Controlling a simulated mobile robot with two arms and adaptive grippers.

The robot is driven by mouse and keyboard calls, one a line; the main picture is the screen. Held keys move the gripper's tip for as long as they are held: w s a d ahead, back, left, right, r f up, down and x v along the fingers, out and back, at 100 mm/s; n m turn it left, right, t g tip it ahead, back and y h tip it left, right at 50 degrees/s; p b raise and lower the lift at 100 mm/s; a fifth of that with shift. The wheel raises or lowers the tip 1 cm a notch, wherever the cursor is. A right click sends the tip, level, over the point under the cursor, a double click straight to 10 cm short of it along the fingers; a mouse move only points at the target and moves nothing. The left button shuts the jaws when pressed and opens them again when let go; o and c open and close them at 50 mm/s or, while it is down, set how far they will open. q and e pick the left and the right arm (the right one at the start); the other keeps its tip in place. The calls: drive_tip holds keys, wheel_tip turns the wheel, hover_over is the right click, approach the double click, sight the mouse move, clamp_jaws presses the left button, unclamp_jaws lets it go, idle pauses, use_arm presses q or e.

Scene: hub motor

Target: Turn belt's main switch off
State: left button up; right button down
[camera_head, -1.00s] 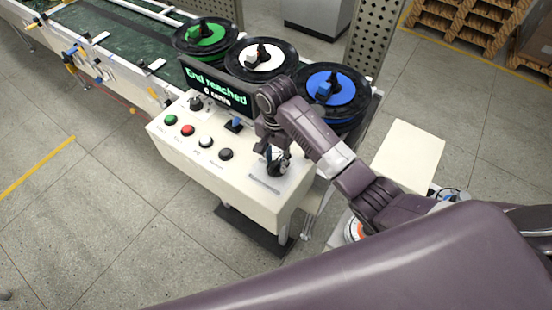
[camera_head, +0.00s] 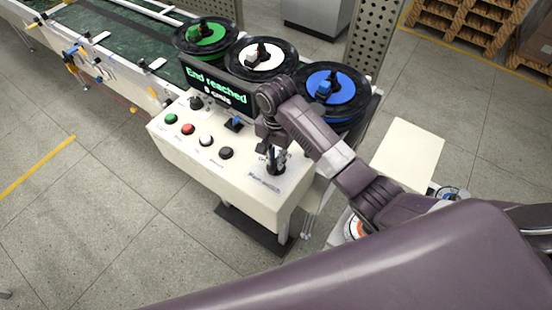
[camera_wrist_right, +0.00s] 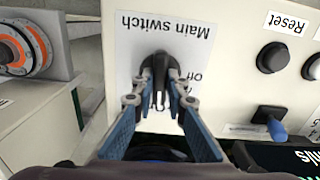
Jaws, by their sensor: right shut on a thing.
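The main switch (camera_wrist_right: 158,66) is a black rotary knob on a white label reading "Main switch" and "off" in the right wrist view. My right gripper (camera_wrist_right: 159,88) is shut on the knob, one blue finger on each side. The display (camera_head: 215,86) reads "End reached". My left gripper is not in view.
Green, red, white and black buttons (camera_head: 226,153) line the panel's front. A blue-handled switch (camera_head: 234,124) sits behind them. Reels, one with a blue hub (camera_head: 331,86), stand behind the display. The green conveyor (camera_head: 120,32) runs off to the upper left.

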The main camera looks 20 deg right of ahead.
drive_tip(key=n, duration=0.7)
drive_tip(key=shift+n, duration=0.4)
drive_tip(key=n, duration=0.5)
drive_tip(key=shift+w+r, duration=0.1)
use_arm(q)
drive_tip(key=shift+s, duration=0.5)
use_arm(e)
drive_tip(key=shift+n, duration=2.1)
drive_tip(key=c, duration=1.9)
unclamp_jaws()
drive_tip(key=shift+c, duration=0.2)
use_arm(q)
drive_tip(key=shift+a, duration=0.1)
use_arm(e)
wheel_tip(320, 180, up, 12)
